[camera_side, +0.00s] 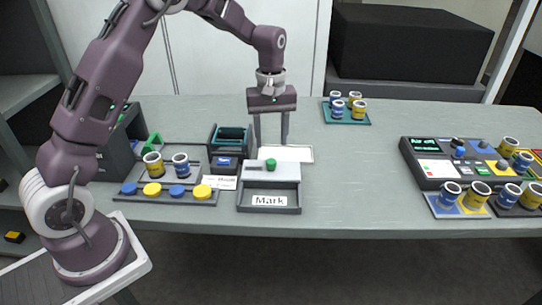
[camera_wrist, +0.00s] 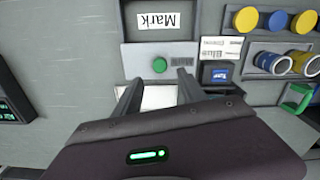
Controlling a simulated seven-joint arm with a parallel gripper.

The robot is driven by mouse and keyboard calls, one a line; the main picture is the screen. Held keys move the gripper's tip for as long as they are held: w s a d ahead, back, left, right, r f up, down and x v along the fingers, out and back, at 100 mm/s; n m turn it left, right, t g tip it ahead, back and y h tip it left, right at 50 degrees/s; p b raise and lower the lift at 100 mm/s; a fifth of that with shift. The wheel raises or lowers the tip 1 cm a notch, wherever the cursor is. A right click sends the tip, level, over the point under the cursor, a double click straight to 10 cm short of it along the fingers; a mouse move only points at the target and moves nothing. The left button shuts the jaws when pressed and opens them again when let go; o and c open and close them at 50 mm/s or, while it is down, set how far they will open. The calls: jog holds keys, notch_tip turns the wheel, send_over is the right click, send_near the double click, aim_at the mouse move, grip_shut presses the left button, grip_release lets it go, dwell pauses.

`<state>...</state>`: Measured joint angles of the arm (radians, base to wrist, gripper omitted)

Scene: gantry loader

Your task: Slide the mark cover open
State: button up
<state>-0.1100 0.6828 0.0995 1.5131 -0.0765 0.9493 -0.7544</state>
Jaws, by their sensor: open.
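The mark station (camera_side: 269,204) is a grey box near the table's front edge, with a white "Mark" label on its front part. Its light grey cover (camera_side: 284,172) lies over the back part and carries a green knob (camera_side: 271,164). In the wrist view the knob (camera_wrist: 160,65) stands on the cover (camera_wrist: 140,55), just beyond my fingertips. The front part with the label (camera_wrist: 157,21) is uncovered. My gripper (camera_side: 271,142) points down behind the station, over a white plate (camera_side: 298,154). Its fingers are apart and empty. In the wrist view the gripper (camera_wrist: 158,78) shows no contact with the knob.
Left of the station stand a dark device with a blue screen (camera_side: 226,164) and a rack (camera_side: 165,195) with cups and coloured discs. A teal tray (camera_side: 346,118) of cups is at the back. A control panel (camera_side: 440,172) is at right. The table between is clear.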

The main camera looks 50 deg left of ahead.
aim_at(271, 160)
notch_tip(271, 160, down, 6)
jog(key=shift+f, duration=0.2)
grip_shut()
jog(key=shift+r, duration=0.1)
dwell(1.3)
